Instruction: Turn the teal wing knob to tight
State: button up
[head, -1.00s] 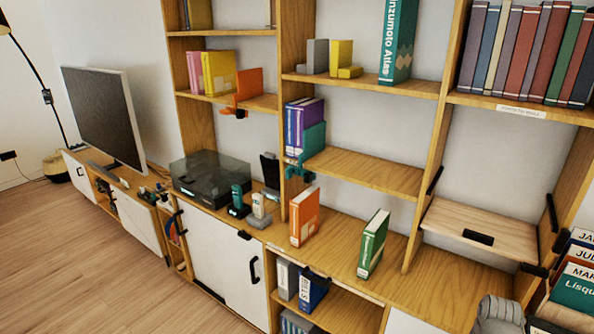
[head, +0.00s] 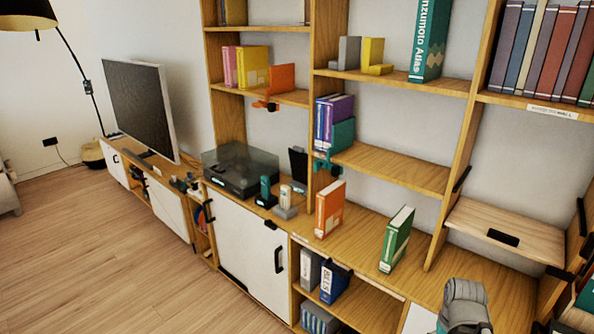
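A teal bookend (head: 342,135) stands at the left end of the middle shelf, against purple books (head: 335,112). Its teal clamp with the wing knob (head: 326,166) sits at the shelf's front edge, below the bookend. The knob is small here, and I cannot tell its wing angle or how tight it is. My gripper is not visible. A grey rounded part of my arm (head: 465,304) shows at the bottom right, well apart from the clamp.
An orange bookend with a similar clamp (head: 268,104) is on the shelf to the left. An orange book (head: 329,208) and a green book (head: 397,240) stand on the lower counter below the knob. A fold-down board (head: 510,230) juts out at right. The wooden floor (head: 130,260) is clear at left.

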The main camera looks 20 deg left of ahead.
aim_at(317, 165)
jog(key=u, duration=0.85)
jog(key=k, duration=1.3)
jog(key=u, duration=0.2)
jog(key=i, duration=0.85)
jog(key=u, duration=0.55)
jog(key=i, duration=1.15)
jog(key=z, duration=0.05)
